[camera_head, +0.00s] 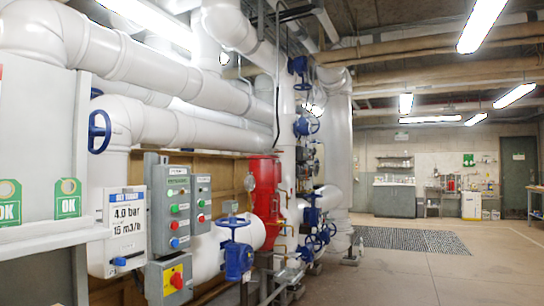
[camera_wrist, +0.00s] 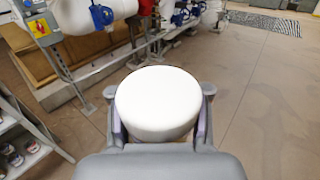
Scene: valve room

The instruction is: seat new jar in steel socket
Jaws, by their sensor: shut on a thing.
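A white round thing, seemingly the new jar (camera_wrist: 157,112), fills the middle of the wrist view with its broad pale face towards the camera. My gripper (camera_wrist: 160,95) is shut on it, with a grey finger against each side. The lower part of the jar is hidden behind its own top and my gripper. Neither the jar nor my gripper shows in the head view. I cannot make out the steel socket in either view.
In the wrist view, a shelf rack (camera_wrist: 32,128) with small jars stands at the left. White pipes (camera_head: 160,125) with blue valves, a control box (camera_head: 168,280) and a red cylinder (camera_head: 263,190) line the head view's left and middle. Open floor (camera_head: 430,270) lies at the right.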

